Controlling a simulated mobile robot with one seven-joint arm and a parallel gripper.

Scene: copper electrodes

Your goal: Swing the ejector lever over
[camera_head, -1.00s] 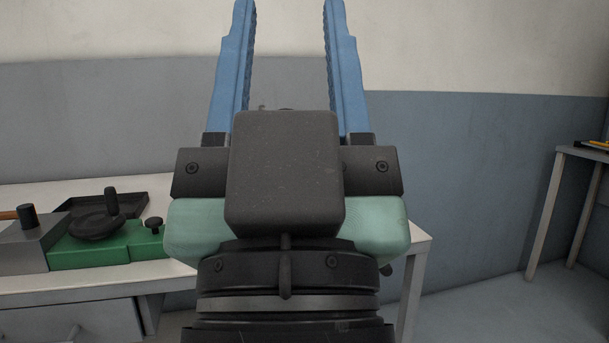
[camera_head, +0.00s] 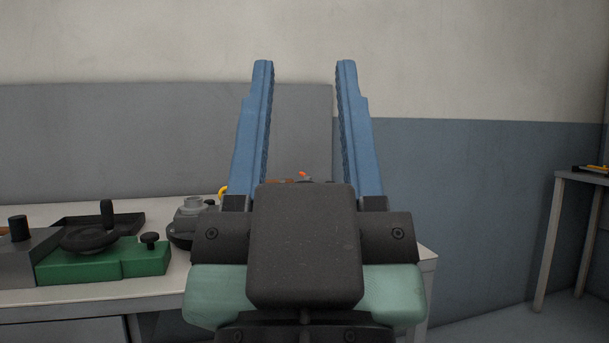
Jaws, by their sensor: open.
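My gripper (camera_head: 304,66) points up and away over the bench, its two blue fingers wide apart with nothing between them. A dark block on my gripper hides much of the bench behind it. The ejector lever cannot be made out for certain. A small orange tip (camera_head: 302,175) shows low between the fingers, beyond the gripper, with its lower part hidden. A grey round device (camera_head: 190,215) with a yellow curved part (camera_head: 223,192) stands just left of my gripper, partly covered by it.
On the pale bench (camera_head: 60,298) at left is a green machine (camera_head: 140,262) with a black handwheel (camera_head: 90,236) and upright handle. A dark tray (camera_head: 130,225) lies behind it. A grey panel (camera_head: 110,140) backs the bench. Another table (camera_head: 590,180) stands far right, with open floor between.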

